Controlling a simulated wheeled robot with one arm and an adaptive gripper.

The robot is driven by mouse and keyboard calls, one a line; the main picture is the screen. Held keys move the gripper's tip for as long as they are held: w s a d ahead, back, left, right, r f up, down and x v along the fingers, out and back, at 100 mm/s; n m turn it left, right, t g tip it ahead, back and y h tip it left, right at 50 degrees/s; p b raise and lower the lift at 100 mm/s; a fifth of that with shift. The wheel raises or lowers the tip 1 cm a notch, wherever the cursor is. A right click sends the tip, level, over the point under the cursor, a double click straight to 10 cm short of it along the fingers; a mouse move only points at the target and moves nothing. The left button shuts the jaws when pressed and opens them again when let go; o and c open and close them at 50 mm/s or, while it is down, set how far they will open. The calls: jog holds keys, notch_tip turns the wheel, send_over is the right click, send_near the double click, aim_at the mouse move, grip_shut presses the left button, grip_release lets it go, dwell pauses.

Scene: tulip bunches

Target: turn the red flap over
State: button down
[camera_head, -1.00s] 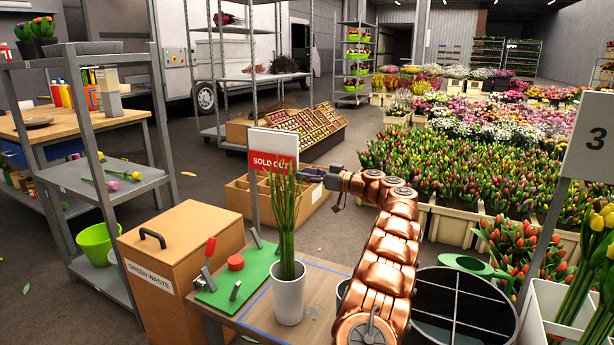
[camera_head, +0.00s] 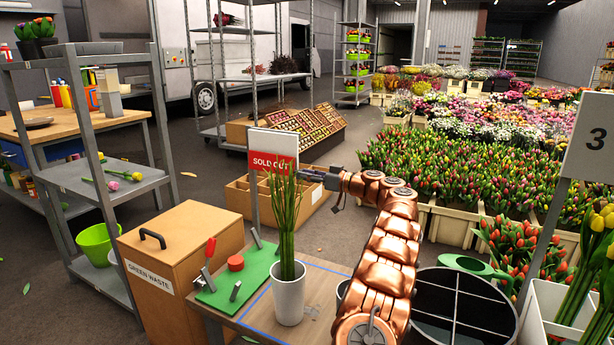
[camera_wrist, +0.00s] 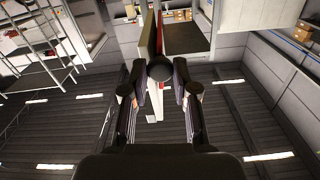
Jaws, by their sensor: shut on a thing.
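The red flap (camera_head: 272,162) reads SOLD OUT and hangs facing me on the lower part of a white sign board (camera_head: 272,140), on a grey post. Potted green stems partly hide its lower part. My gripper (camera_head: 308,176) is at the flap's right edge, its fingertips small and partly hidden by the stems. In the wrist view my gripper (camera_wrist: 159,78) has its fingers on either side of the thin, edge-on board and red strip (camera_wrist: 159,42). It is shut on the flap, though the exact contact is hard to see.
A white pot (camera_head: 289,298) with tall green stems stands on the bench in front of the sign. A green board (camera_head: 243,279) with a red-handled clamp lies beside it. Wooden trays (camera_head: 235,195) are behind. A black bin (camera_head: 462,306) stands right of my arm.

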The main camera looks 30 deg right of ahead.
jog(key=s+a+r+m+p, duration=0.35)
jog(key=r+m+p, duration=0.25)
jog(key=m+p, duration=0.9)
jog(key=w+d+r+m+p, duration=0.2)
jog(key=m+p, duration=0.4)
jog(key=m, duration=0.4)
jog(key=w+d+r+m+p, duration=0.1)
jog(key=d+r+m+p, duration=0.1)
jog(key=m+p, duration=0.4)
jog(key=shift+w+r+m+p, duration=0.2)
jog(key=shift+w+m+p, duration=0.15)
jog(key=shift+m, duration=1.65)
jog(key=c, duration=0.9)
grip_release()
